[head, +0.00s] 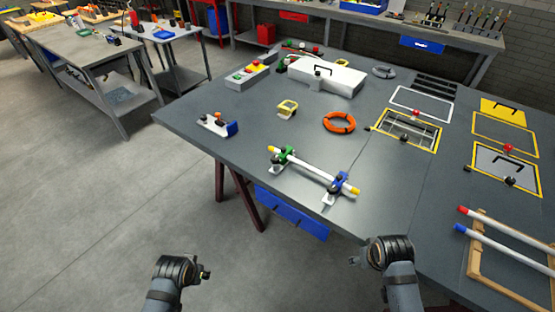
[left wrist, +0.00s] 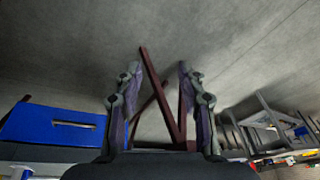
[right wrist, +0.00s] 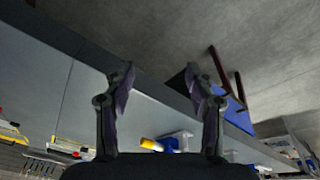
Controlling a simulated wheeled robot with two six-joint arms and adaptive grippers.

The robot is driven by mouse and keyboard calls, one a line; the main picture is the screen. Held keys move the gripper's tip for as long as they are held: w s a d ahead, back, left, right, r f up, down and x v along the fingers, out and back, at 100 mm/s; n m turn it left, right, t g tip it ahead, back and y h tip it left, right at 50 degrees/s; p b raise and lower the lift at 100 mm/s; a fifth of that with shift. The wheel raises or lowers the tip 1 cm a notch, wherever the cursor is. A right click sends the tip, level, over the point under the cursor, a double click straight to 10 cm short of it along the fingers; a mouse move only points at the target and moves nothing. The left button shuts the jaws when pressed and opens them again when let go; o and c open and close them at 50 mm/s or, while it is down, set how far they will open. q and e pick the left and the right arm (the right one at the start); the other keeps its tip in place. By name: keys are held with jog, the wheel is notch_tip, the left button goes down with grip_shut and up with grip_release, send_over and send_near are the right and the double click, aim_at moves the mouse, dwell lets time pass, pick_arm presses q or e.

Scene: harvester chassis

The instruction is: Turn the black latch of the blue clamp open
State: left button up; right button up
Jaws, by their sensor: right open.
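The blue clamp (head: 340,181) stands near the table's front edge and holds the right end of a white rod (head: 312,171) with yellow ends. A green clamp (head: 284,155) holds the rod's left end. The black latch is a small dark piece at the blue clamp, and its position is too small to tell. The blue clamp also shows in the right wrist view (right wrist: 180,138), beyond the fingers. My right gripper (head: 357,260) is open and empty, in front of the table edge. My left gripper (head: 205,274) is open and empty, over the floor left of the table.
An orange ring (head: 339,122), a yellow block (head: 287,108) and a white fixture with a blue part (head: 217,125) sit farther back on the table. A wooden frame (head: 476,258) with white rods lies at the right. A blue drawer (head: 291,211) hangs under the front edge.

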notch_tip(320, 180, up, 6)
jog(key=w+f+p, duration=0.1)
jog(key=w+p, duration=0.1)
pick_arm(q)
jog(key=s+a+f+g, duration=0.1)
jog(key=s+f, duration=0.3)
jog(key=f, duration=0.5)
jog(key=s+a+f, duration=0.1)
jog(key=s+f, duration=0.3)
jog(key=f, duration=0.4)
pick_arm(e)
jog(key=n+g+p, duration=0.1)
jog(key=g, duration=0.2)
send_near(333, 188)
pick_arm(q)
jog(key=s+f+p, duration=0.1)
jog(key=s+f, duration=0.2)
jog(key=s, duration=0.4)
jog(key=s+f+p, duration=0.1)
jog(key=s+f, duration=0.3)
jog(key=s, duration=0.3)
jog(key=shift+a+f+g, duration=0.25)
jog(key=shift+a+g, duration=0.1)
jog(key=shift+g, duration=0.05)
pick_arm(e)
jog(key=shift+y, duration=0.4)
jog(key=f, duration=0.8)
jog(key=shift+d+f, duration=0.3)
